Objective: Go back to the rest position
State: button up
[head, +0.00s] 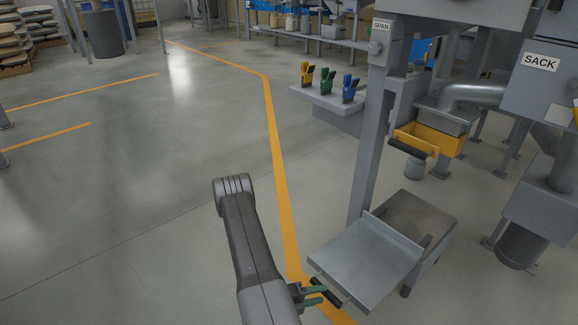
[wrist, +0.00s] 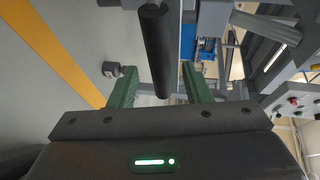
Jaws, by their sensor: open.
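My gripper (head: 316,295) is at the bottom of the head view, by the near edge of a grey metal plate (head: 366,262). Its green fingers are open. A black bar handle (head: 326,292) on the plate's near edge is right at the fingers. In the wrist view, the black bar (wrist: 157,45) lies in the gap between the two spread fingers (wrist: 160,80), with space on both sides. I cannot tell how deep the bar is between them.
A grey post (head: 372,150) rises behind the plate. A small shelf (head: 325,98) holds yellow, green and blue clamps. A yellow drawer (head: 430,138) with a black handle is at the right. The floor to the left is open, with yellow lines (head: 275,150).

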aim_at(323, 294)
jog(key=x, duration=0.3)
jog(key=shift+d+f+b, duration=0.1)
jog(key=shift+d+b, duration=0.25)
jog(key=shift+w+d, duration=0.2)
jog(key=shift+d, duration=0.1)
jog(key=shift+w+d, duration=0.5)
jog(key=shift+w, duration=0.05)
